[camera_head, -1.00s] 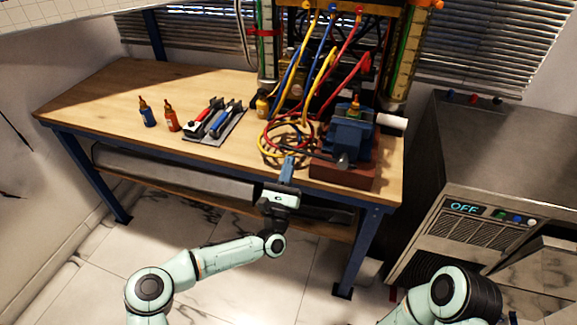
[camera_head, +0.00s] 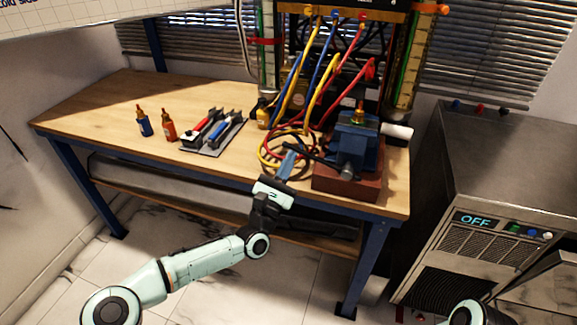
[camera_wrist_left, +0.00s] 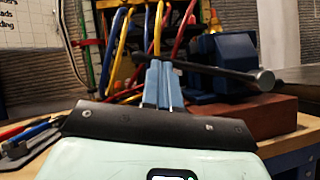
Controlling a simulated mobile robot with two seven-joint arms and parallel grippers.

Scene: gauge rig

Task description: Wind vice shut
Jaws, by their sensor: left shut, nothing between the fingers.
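The blue vice (camera_head: 354,148) stands on a reddish-brown block (camera_head: 347,184) at the right front of the workbench, with a brass-coloured piece (camera_head: 359,115) upright at its top. Its dark handle bar (camera_head: 327,164) reaches out to the left; in the left wrist view the bar (camera_wrist_left: 220,72) crosses just beyond and right of the fingertips. My left gripper (camera_head: 288,164) has its blue fingers shut and empty, left of the vice near the bar's left end. Its fingers also show in the left wrist view (camera_wrist_left: 161,85). I cannot tell whether they touch the bar. My right gripper is out of view.
Red, yellow and blue hoses (camera_head: 275,148) coil on the bench behind my left gripper. A tool tray (camera_head: 212,140), a blue bottle (camera_head: 144,124) and an orange bottle (camera_head: 169,130) stand left. A metal cabinet (camera_head: 490,165) is right. The bench's left front is clear.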

